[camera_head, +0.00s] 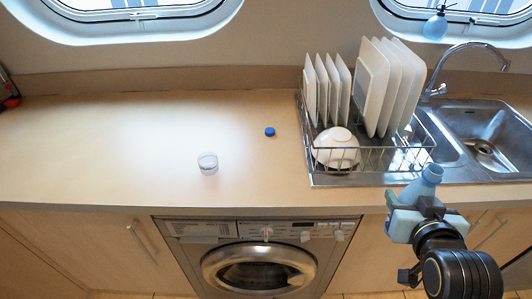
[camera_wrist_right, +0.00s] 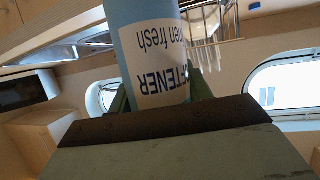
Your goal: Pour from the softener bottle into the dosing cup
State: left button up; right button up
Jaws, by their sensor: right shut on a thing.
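The softener bottle (camera_head: 427,183) is pale blue and uncapped, held in my right gripper (camera_head: 417,208) in front of the counter's edge, below the sink. It leans slightly to the right in the head view. In the right wrist view the bottle (camera_wrist_right: 150,55) shows a white label with dark lettering, between the fingers of my right gripper (camera_wrist_right: 160,100). The dosing cup (camera_head: 208,163) is small and clear and stands on the counter, well to the left of the bottle. I cannot make out any contents. My left gripper is not in view.
A blue cap (camera_head: 269,132) lies on the counter between the cup and the dish rack (camera_head: 370,160), which holds white plates and a bowl. The sink (camera_head: 486,135) is at the right. A washing machine (camera_head: 260,262) sits under the counter.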

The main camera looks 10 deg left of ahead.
aim_at(208, 162)
jog(key=z, duration=0.45)
jog(key=k, duration=0.6)
jog(key=u, duration=1.3)
jog(key=i, duration=0.5)
jog(key=u, duration=0.05)
